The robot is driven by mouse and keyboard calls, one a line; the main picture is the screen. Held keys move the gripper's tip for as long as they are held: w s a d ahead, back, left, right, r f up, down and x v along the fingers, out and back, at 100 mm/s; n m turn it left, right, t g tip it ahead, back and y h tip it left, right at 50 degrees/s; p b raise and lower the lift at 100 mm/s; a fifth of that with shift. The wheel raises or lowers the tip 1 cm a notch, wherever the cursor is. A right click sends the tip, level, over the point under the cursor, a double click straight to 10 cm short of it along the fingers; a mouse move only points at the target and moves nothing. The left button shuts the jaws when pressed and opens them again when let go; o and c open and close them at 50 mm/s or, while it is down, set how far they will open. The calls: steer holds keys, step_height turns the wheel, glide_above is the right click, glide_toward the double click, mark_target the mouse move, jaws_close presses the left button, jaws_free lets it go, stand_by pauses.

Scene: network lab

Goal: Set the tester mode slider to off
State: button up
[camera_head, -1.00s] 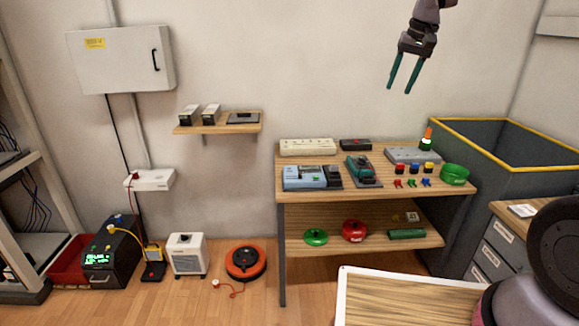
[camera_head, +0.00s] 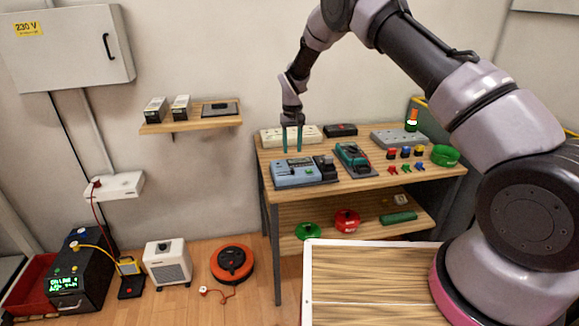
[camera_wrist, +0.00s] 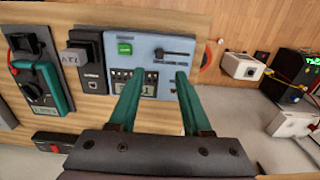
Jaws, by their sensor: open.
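The tester is a light blue box (camera_head: 296,173) on the left part of the wooden bench top. The wrist view shows its face (camera_wrist: 146,47) with a green label, a small display and a row of dark parts. A dark slider (camera_wrist: 174,53) in a slot sits on this face, with small print beside it that is too small to read. My gripper (camera_head: 292,150) points down just above and behind the tester, apart from it as far as I can tell. In the wrist view its two green fingers (camera_wrist: 157,80) are spread, with nothing between them.
A black block (camera_wrist: 90,62) stands beside the tester, then a green multimeter (camera_head: 351,156). A white power strip (camera_head: 290,135) lies behind. Red, yellow and blue small parts and a green ring (camera_head: 445,155) are at right. A wooden-topped surface (camera_head: 370,275) is in front.

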mark_target(292, 166)
step_height(292, 166, down, 9)
steer(key=shift+f, duration=0.1)
stand_by(0.3)
jaws_close()
stand_by(1.3)
